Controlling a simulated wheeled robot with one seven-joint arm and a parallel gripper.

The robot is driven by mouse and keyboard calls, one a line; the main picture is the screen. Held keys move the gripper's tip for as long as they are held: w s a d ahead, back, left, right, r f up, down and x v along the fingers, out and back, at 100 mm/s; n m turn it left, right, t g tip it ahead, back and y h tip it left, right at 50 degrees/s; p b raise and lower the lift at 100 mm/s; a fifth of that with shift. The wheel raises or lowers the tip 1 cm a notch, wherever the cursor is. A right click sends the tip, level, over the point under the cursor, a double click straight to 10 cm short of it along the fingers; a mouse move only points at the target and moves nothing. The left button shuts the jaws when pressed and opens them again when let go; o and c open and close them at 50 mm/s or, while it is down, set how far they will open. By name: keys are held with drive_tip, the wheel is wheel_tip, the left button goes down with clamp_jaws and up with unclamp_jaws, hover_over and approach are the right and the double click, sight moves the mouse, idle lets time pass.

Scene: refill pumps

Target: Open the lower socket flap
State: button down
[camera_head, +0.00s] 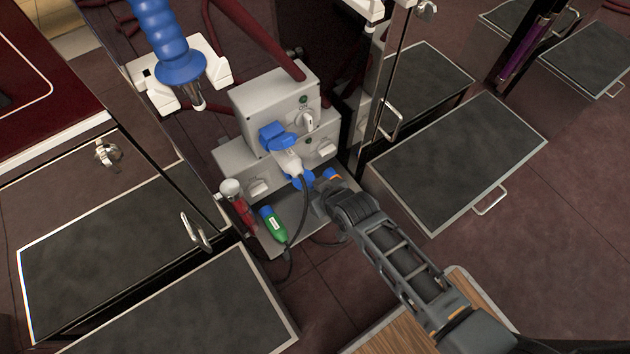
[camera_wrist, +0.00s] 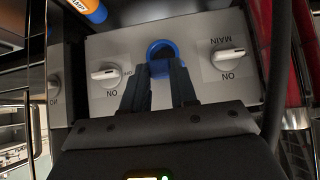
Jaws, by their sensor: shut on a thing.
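A grey socket box (camera_head: 275,105) stands in the middle of the head view. Its lower blue socket flap (camera_head: 298,181) shows low on the front, partly covered by a cable and plug. In the wrist view the blue lower socket part (camera_wrist: 154,49) is a round ring with a dark middle, between two white knobs. My gripper (camera_head: 319,196) reaches it from the lower right. In the wrist view its fingertips (camera_wrist: 160,68) are close together at the blue part, shut on the flap. The fingers hide some of it, and I cannot tell how far it is lifted.
A white plug (camera_head: 291,161) with a dark cable sits at the upper blue socket (camera_head: 277,136). A green connector (camera_head: 272,223) and a red-and-white item (camera_head: 236,200) are at the shelf's left. An orange-and-blue cylinder (camera_wrist: 88,8) lies close by. Metal posts stand right of the box.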

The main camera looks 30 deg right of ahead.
drive_tip(key=shift+w+r+g+p, duration=0.2)
drive_tip(key=shift+r+g+p, duration=0.35)
drive_tip(key=shift+p, duration=0.55)
drive_tip(key=shift+w+r+g+p, duration=0.2)
drive_tip(key=shift+r+g+p, duration=0.35)
drive_tip(key=shift+p, duration=0.5)
drive_tip(key=shift+w+g+p, duration=0.1)
drive_tip(key=shift+g+p, duration=0.2)
drive_tip(key=shift+p, duration=0.05)
drive_tip(key=c, duration=0.9)
unclamp_jaws()
drive_tip(key=shift+p+v, duration=1.5)
drive_tip(key=shift+v, duration=2.4)
drive_tip(key=shift+w, duration=0.1)
